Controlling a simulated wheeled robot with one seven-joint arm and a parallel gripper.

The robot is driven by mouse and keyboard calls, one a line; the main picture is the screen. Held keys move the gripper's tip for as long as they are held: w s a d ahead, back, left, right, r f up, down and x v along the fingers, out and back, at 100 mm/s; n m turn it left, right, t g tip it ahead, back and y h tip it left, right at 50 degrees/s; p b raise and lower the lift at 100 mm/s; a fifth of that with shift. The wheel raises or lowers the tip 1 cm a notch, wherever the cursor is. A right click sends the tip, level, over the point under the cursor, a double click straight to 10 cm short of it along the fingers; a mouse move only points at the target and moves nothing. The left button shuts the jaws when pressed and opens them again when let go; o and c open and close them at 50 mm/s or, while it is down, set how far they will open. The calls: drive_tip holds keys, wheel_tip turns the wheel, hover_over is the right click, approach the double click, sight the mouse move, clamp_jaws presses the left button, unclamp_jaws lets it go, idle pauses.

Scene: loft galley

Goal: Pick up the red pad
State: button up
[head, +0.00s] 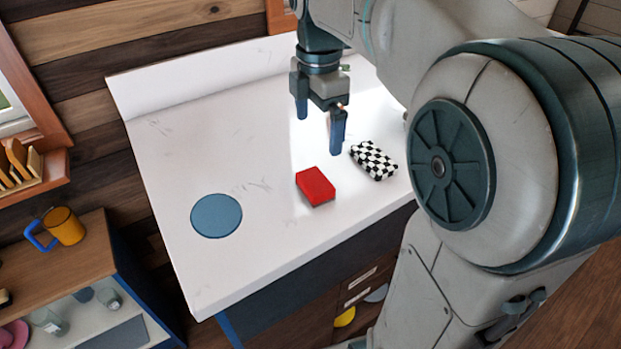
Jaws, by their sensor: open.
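The red pad (316,186) is a small block lying flat on the white counter, near its front edge. My gripper (320,129) is above the counter, pointing down, with its two blue fingers apart and nothing between them. In the head view it shows above the red pad, apart from it. The red pad is in full view.
A black-and-white checkered block (373,161) lies just right of the red pad. A round blue disc (216,215) lies on the white counter (262,262) to the left. A lower shelf unit with a yellow mug (66,227) stands at the left. The counter's back half is clear.

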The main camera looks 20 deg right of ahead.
hover_over(315, 180)
drive_tip(key=f, duration=0.7)
drive_tip(key=shift+s+d+f, duration=0.1)
drive_tip(key=shift+s+f, duration=0.1)
drive_tip(key=shift+s, duration=0.05)
drive_tip(key=shift+w+f+p, duration=0.2)
drive_tip(key=shift+f+p, duration=0.15)
drive_tip(key=shift+f, duration=2.55)
drive_tip(key=c, duration=1)
